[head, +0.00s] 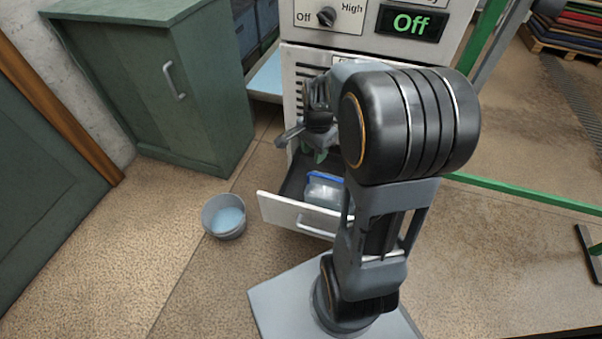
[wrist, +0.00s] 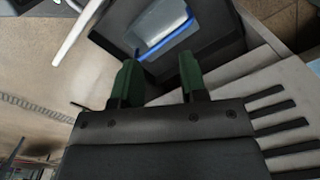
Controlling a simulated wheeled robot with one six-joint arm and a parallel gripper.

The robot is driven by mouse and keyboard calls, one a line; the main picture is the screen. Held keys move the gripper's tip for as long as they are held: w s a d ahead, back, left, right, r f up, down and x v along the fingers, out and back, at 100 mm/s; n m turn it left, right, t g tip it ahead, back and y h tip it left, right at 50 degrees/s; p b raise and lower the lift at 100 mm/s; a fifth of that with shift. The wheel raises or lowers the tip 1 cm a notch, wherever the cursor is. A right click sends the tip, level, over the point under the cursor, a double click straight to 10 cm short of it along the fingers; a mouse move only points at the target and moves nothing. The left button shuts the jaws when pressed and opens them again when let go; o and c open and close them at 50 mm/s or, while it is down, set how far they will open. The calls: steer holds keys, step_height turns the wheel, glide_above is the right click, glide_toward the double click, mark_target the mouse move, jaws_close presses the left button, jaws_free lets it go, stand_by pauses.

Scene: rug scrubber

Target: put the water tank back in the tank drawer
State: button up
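The water tank (head: 323,192) is a clear, pale-blue box with a blue edge. It sits inside the open tank drawer (head: 278,213), low on the white machine; part of it is hidden by my arm. In the wrist view the tank (wrist: 158,22) shows at the top, within the drawer's dark walls (wrist: 207,30). My gripper (head: 320,156) is above the back of the drawer, close to the machine's front. In the wrist view its green fingers (wrist: 158,80) are wide apart with nothing between them, and the tank is beyond their tips.
A grey bucket (head: 224,216) with pale-blue contents stands on the floor left of the drawer. A green cabinet (head: 160,85) stands at the left. The floor in front of the bucket is clear.

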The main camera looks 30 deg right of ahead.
steer(key=s+a+r+n+t, duration=0.2)
steer(key=s+a+r+n, duration=0.3)
steer(key=s+a+n, duration=0.4)
steer(key=n, duration=0.5)
steer(key=shift+s+a+n+t, duration=0.25)
steer(key=shift+a+n+t, duration=0.05)
steer(key=shift+n, duration=0.1)
step_height(320, 180, up, 33)
steer(key=p, duration=3)
steer(key=shift+s+a+f+t+p, duration=0.15)
steer(key=shift+a+f+t+p, duration=0.05)
steer(key=shift+t+p, duration=0.2)
